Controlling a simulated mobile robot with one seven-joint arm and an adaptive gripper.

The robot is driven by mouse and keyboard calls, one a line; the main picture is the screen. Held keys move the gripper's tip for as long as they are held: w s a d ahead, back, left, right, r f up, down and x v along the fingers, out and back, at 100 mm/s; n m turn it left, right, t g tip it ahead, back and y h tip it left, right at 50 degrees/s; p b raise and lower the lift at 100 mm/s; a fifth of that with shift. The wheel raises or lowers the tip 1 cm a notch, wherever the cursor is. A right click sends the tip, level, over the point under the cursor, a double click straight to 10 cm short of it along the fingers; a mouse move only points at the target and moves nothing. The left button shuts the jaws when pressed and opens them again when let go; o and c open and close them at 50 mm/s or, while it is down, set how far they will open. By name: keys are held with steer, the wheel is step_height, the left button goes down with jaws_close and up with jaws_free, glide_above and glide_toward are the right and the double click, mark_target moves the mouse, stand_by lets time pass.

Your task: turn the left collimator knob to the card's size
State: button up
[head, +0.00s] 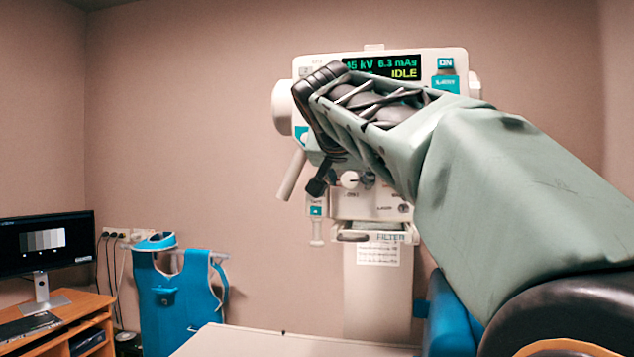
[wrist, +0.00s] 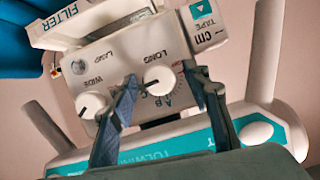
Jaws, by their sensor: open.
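In the wrist view the collimator face appears upside down. A white knob (wrist: 160,80) labelled LONG, with a dark pointer line and a dial, is at the middle. A second white knob (wrist: 90,105), labelled WIDE, is to its left. My gripper (wrist: 164,76) is open, with one finger either side of the LONG knob; contact cannot be told. In the head view my gripper (head: 322,186) is at the collimator, beside a white knob (head: 349,179), and my arm hides part of the panel. A printed white card (head: 378,250) is on the column below; its text is too small to read.
The tube head's display (head: 383,67) reads IDLE. A pale handle (head: 291,175) sticks out left of the gripper. A FILTER slot (head: 375,237) is below the knobs. A blue apron (head: 180,300), a desk with a monitor (head: 46,245) and a pale tabletop (head: 280,343) stand lower left.

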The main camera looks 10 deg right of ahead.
steer(key=shift+w, duration=0.1)
steer(key=shift+c, duration=0.3)
steer(key=c, duration=1.1)
steer(key=shift+a+n+h+p, duration=0.1)
steer(key=shift+n+h+p, duration=0.3)
steer(key=shift+n, duration=0.3)
steer(key=shift+a+n+g+h, duration=0.1)
steer(key=shift+n+g+h, duration=0.3)
steer(key=shift+n+h, duration=0.65)
steer(key=n+h, duration=0.2)
steer(key=n, duration=0.2)
steer(key=shift+f, duration=0.15)
steer(key=shift+n, duration=0.25)
